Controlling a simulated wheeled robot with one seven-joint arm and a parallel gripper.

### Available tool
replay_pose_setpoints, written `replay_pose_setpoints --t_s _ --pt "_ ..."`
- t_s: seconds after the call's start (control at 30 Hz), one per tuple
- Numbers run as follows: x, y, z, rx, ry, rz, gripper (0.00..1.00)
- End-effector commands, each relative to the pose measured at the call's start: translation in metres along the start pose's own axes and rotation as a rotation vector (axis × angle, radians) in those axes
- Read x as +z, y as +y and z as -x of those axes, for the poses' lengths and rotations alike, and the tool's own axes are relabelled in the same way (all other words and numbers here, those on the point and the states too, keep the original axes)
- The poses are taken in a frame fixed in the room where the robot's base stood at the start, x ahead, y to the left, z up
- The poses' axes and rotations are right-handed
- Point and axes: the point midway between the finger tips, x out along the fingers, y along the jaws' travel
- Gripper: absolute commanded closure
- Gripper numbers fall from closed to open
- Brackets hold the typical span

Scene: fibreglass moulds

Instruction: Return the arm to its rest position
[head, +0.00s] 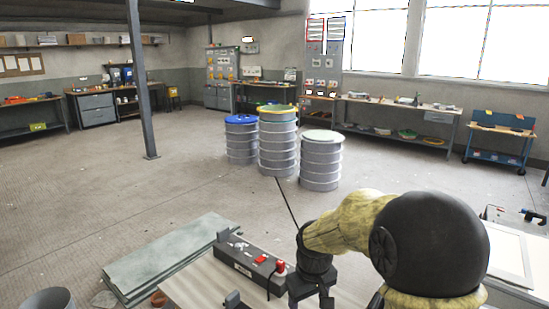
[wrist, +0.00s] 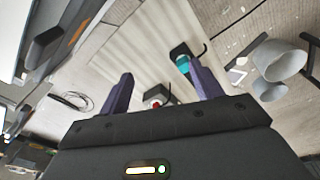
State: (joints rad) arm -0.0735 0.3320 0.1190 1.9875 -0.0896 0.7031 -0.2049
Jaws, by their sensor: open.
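My arm reaches in from the lower right of the head view, with a yellow sleeve and black joints. My gripper (head: 311,297) points down at its end, low in the picture beside a dark control box (head: 248,262) with red switches. In the wrist view my two purple fingers (wrist: 160,72) stand well apart with nothing held between them. Past the fingers are a pale board (wrist: 140,45) and a small black block with a teal part (wrist: 182,62). A small red part (wrist: 156,104) shows close to the gripper body, partly hidden by it.
Greenish-grey sheets (head: 165,262) lie stacked left of the box. A grey bucket (head: 48,299) stands at lower left; pale containers (wrist: 277,60) show in the wrist view. Several drums (head: 320,163) and a steel post (head: 140,85) stand farther off. Open floor lies between.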

Motion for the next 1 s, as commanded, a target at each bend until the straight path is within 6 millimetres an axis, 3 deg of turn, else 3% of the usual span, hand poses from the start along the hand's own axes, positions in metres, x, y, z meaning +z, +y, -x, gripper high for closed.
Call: replay_pose_setpoints --t_s 0.03,0.3,0.43,0.57,1.0 --pt "0.018 0.003 0.013 0.005 0.009 -0.046 0.35" --pt "0.112 0.006 0.041 0.024 0.072 -0.313 0.35" --pt "0.146 0.003 0.047 0.027 0.095 -0.413 0.35" --pt "0.16 0.001 0.047 0.028 0.105 -0.454 0.35" --pt "0.16 0.001 0.045 0.028 0.105 -0.453 0.35"
